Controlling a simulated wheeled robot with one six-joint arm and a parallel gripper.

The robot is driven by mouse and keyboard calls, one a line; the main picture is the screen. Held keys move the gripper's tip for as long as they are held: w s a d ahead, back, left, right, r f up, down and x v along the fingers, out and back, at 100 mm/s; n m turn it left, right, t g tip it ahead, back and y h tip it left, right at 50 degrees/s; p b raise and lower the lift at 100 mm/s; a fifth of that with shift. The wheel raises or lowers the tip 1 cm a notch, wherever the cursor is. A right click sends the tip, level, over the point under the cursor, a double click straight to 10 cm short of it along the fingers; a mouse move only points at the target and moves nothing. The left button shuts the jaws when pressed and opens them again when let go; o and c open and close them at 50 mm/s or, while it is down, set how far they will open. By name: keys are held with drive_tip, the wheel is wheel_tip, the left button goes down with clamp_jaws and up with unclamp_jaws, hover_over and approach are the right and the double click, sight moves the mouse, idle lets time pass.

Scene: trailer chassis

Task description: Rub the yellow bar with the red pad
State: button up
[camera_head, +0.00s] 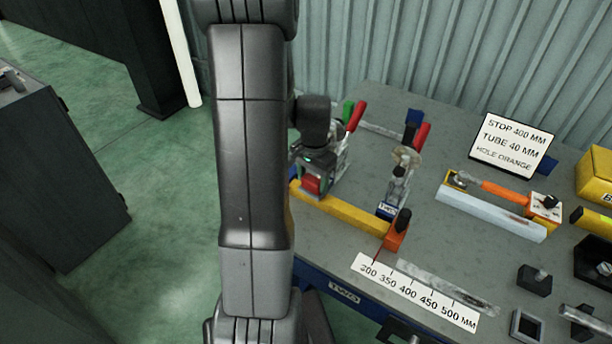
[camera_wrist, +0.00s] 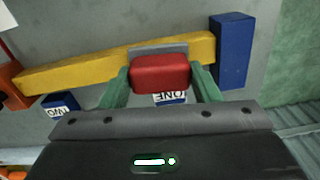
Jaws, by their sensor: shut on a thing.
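The yellow bar (camera_head: 345,213) lies along the front of the grey table, its right end by an orange stop block (camera_head: 397,232). It also shows in the wrist view (camera_wrist: 75,74), running from the orange block to a blue block (camera_wrist: 231,50). My gripper (camera_wrist: 160,78) is shut on the red pad (camera_wrist: 160,73), with a green finger on each side. The pad overlaps the bar in the wrist view, near the bar's blue-block end; I cannot tell whether they touch. In the head view the pad (camera_head: 312,184) shows under my wrist, beside the bar.
Toggle clamps with red handles (camera_head: 421,134) stand behind the bar. A scale strip (camera_head: 415,290) lies in front right. A sign (camera_head: 511,144), a pale bar (camera_head: 490,212) with an orange-handled tool and a yellow box (camera_head: 596,175) are at the right.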

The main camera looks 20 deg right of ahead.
drive_tip(key=shift+s+d+f, duration=0.15)
drive_tip(key=shift+s+d, duration=0.6)
drive_tip(key=shift+s, duration=0.25)
drive_tip(key=shift+s+d, duration=1.05)
drive_tip(key=shift+s, duration=0.15)
wheel_tip(320, 180, up, 6)
drive_tip(key=p, duration=0.4)
drive_tip(key=shift+r, duration=0.2)
drive_tip(key=shift+w, duration=0.1)
wheel_tip(320, 180, up, 3)
drive_tip(key=shift+f+p, duration=0.1)
drive_tip(key=shift+p, duration=1.05)
